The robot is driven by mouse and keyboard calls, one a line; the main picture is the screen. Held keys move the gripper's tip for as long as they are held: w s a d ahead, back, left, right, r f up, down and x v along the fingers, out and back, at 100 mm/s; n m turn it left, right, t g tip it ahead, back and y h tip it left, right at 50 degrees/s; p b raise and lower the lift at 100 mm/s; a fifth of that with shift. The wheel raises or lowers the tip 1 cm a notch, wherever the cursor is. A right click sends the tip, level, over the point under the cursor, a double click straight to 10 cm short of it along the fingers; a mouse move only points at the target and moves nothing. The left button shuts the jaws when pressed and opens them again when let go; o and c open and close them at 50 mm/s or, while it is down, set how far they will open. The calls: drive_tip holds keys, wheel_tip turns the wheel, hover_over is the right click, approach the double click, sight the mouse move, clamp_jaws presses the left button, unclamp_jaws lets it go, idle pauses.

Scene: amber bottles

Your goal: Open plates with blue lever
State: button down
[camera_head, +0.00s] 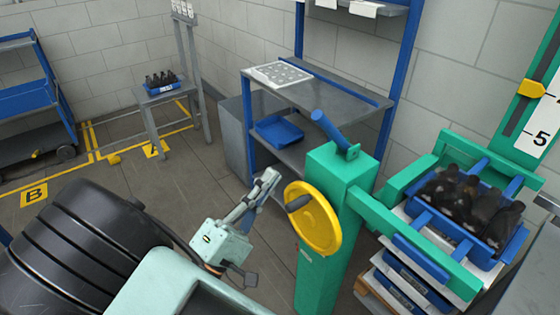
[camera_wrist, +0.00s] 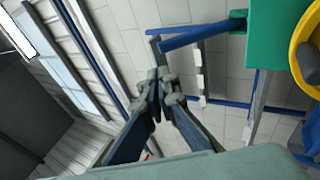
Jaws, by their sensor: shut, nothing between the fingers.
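The blue lever (camera_head: 328,128) is tilted up and to the left from the top of a green post (camera_head: 335,185). In the wrist view the lever (camera_wrist: 195,37) crosses above and beyond my fingertips, joined to the green block at right. My gripper (camera_head: 268,180) is shut and empty, left of the post and below the lever, apart from both. Its fingertips meet in the wrist view (camera_wrist: 160,76). Green plates with blue bars (camera_head: 415,258) stand around a blue crate (camera_head: 470,248) of dark bottles at right. Whether the plates touch the crate is unclear.
A yellow handwheel (camera_head: 313,219) with a dark knob is on the post's left side, close to my gripper. Behind stands a grey workbench (camera_head: 340,98) with a blue bin (camera_head: 279,132) on its lower shelf. Open floor (camera_head: 200,165) lies to the left.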

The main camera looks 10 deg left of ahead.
drive_tip(key=p+x, duration=0.2)
drive_tip(key=x, duration=1)
drive_tip(key=shift+w+d, duration=0.2)
drive_tip(key=shift+r, duration=0.15)
